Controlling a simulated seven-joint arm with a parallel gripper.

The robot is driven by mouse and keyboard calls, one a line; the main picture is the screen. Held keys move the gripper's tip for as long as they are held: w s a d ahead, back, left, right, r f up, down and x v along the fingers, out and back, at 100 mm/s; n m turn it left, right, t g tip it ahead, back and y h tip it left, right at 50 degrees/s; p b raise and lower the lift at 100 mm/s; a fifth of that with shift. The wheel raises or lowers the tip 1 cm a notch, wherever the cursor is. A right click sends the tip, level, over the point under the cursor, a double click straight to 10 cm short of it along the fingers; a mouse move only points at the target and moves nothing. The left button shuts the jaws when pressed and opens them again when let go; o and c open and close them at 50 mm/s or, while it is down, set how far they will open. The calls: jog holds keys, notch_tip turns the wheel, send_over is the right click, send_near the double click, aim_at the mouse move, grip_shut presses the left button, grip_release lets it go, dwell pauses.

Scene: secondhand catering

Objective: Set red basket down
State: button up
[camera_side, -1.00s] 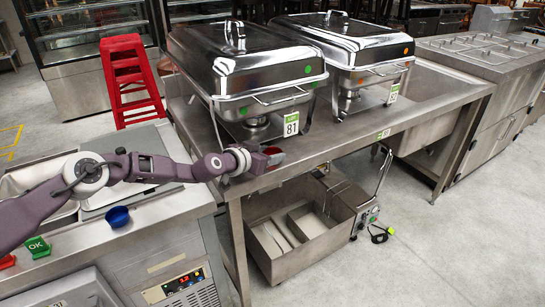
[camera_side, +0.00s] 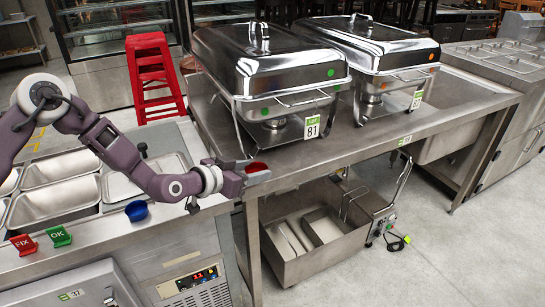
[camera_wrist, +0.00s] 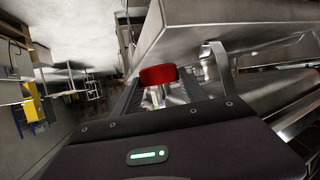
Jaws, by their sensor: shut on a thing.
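A small red basket (camera_side: 257,168) shows at the tip of my gripper (camera_side: 247,172) in the side view. My gripper is shut on it, in the gap between the left counter and the steel table, near the table's front left corner. In the wrist view the red basket (camera_wrist: 158,75) sits between the far ends of the two dark fingers (camera_wrist: 160,88). The fingers hide part of it, and I cannot tell whether its underside touches anything.
A steel table (camera_side: 370,150) carries two chafing dishes (camera_side: 270,75). The left counter (camera_side: 110,240) holds a blue cup (camera_side: 137,211), a red FIX sign (camera_side: 23,244) and a green OK sign (camera_side: 59,236). A red step stool (camera_side: 150,75) stands behind.

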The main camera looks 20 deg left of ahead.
jog(key=s+a+r+n+y, duration=0.1)
jog(key=s+a+r, duration=0.2)
jog(key=a+r, duration=0.2)
jog(key=s+a+r+n+y, duration=0.2)
jog(key=s+a+r, duration=0.2)
jog(key=a, duration=0.5)
jog(key=s+a+r+n+t+y, duration=0.1)
jog(key=s+a+r+y, duration=0.1)
jog(key=s+a+r, duration=0.2)
jog(key=a+r, duration=0.2)
jog(key=a, duration=0.1)
jog(key=shift+a+r, duration=0.15)
jog(key=shift+r, duration=0.15)
jog(key=w+f+m+h, duration=0.1)
jog(key=w+f, duration=0.3)
jog(key=f, duration=0.1)
jog(key=w+d+f+m+h, duration=0.1)
jog(key=w+f+h, duration=0.1)
jog(key=f, duration=0.3)
jog(key=w+f+m+g+h, duration=0.1)
jog(key=w+f+m+h, duration=0.1)
jog(key=w+f, duration=0.3)
jog(key=shift+w+d+f, duration=0.2)
jog(key=shift+w+d, duration=0.15)
send_over(233, 148)
jog(key=shift+s+a, duration=0.15)
jog(key=shift+s, duration=0.05)
jog(key=shift+w+f, duration=0.2)
jog(key=shift+f, duration=1.6)
